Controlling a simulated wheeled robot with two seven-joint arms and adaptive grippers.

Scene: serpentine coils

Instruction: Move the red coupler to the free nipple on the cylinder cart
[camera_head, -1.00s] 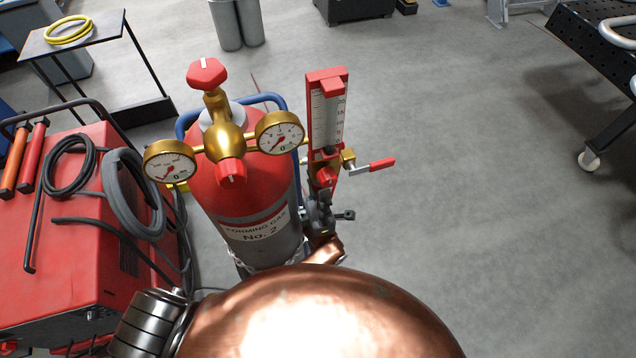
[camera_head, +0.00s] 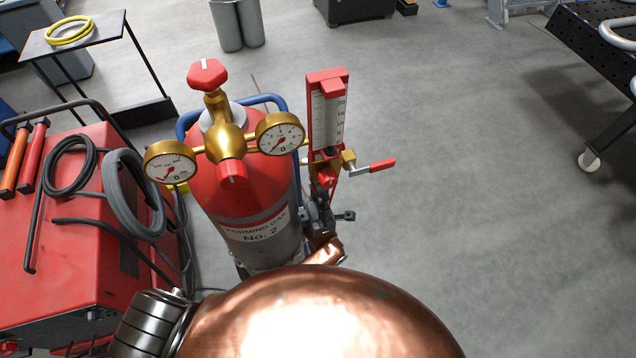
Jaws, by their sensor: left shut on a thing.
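The cylinder cart carries a red and grey gas cylinder (camera_head: 262,232) labelled "Forming Gas No. 2", with a blue handle (camera_head: 262,98) behind it. A brass regulator (camera_head: 226,140) with two gauges sits on top. A red-framed flowmeter (camera_head: 328,108) stands upright at its right, with a brass fitting and red lever (camera_head: 382,165) below. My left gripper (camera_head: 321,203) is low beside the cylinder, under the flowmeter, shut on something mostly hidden. A small red piece at its fingertips looks like the red coupler (camera_head: 325,181). The free nipple cannot be made out. My right gripper is out of view.
A red machine (camera_head: 70,255) with coiled grey hoses (camera_head: 130,195) stands close at the left. A small table (camera_head: 95,40) with a yellow coil is behind it. Grey cylinders (camera_head: 237,25) stand at the back. The floor (camera_head: 450,180) to the right is open up to a black perforated table (camera_head: 590,40).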

